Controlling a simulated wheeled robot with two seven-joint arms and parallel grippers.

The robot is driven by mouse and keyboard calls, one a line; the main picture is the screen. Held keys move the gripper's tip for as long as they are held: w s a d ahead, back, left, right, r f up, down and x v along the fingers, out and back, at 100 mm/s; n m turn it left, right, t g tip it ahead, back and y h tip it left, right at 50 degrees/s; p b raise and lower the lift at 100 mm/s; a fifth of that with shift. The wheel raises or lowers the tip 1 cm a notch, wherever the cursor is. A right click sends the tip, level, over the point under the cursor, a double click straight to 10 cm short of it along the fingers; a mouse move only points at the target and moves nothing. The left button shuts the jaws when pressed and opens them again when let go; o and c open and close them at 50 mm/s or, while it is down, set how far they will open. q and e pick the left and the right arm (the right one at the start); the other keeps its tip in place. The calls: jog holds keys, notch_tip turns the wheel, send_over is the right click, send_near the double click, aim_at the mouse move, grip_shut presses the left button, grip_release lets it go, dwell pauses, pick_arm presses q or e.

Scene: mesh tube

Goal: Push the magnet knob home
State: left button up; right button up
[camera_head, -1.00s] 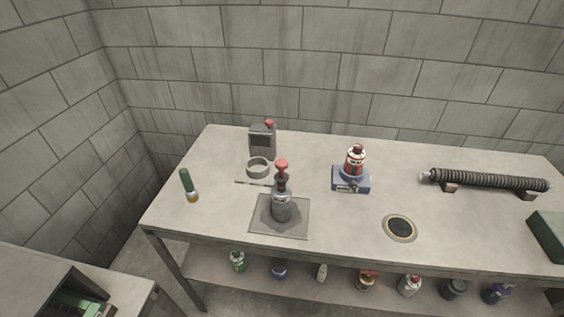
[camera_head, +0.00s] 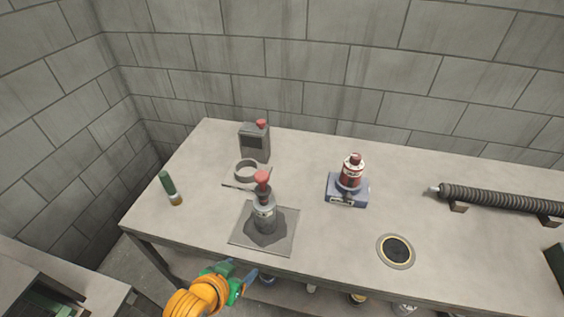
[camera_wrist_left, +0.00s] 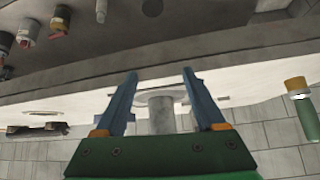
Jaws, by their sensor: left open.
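A grey cylindrical device (camera_head: 265,218) stands upright on a square plate at the table's front left. Its red knob (camera_head: 262,177) sits on top, on a dark neck. My left gripper (camera_head: 243,277) is open and empty, in front of the table's front edge and just short of the plate. In the left wrist view my blue fingers (camera_wrist_left: 160,75) are spread, with a grey cylinder (camera_wrist_left: 160,112) showing beyond and between them. The red knob cannot be made out in that view. My right gripper is not in view.
Behind the device are a grey ring (camera_head: 246,172) and a grey box with a red top (camera_head: 254,143). A green tube (camera_head: 168,185) is at left. A red bottle on a blue base (camera_head: 348,188), a black disc (camera_head: 396,250) and a ribbed rod (camera_head: 500,200) are right.

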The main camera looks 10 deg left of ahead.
aim_at(265, 172)
pick_arm(q)
jog(key=w+r+t, duration=0.1)
jog(key=w+r, duration=0.1)
jog(key=r, duration=0.1)
jog(key=w+d+r+t, duration=0.1)
jog(key=w+r+t, duration=0.1)
jog(key=r, duration=0.1)
jog(key=w+r+t+h, duration=0.1)
jog(key=w+r+t, duration=0.1)
jog(key=w+r, duration=0.1)
jog(key=shift+d+r, duration=0.3)
jog(key=shift+r, duration=0.2)
jog(key=w+r+t+h, duration=0.1)
jog(key=r, duration=0.2)
jog(key=w+r+t, duration=0.1)
jog(key=r+t, duration=0.1)
jog(key=w+r+m+t+h, duration=0.1)
jog(key=r, duration=0.2)
jog(key=shift+w+d+r+h, duration=0.2)
jog(key=shift+w+r+h, duration=0.1)
jog(key=shift+r, duration=0.05)
jog(key=p+x, duration=0.1)
jog(key=x, duration=0.5)
jog(key=shift+w+d+f, duration=0.1)
jog(key=shift+w, duration=0.15)
grip_shut()
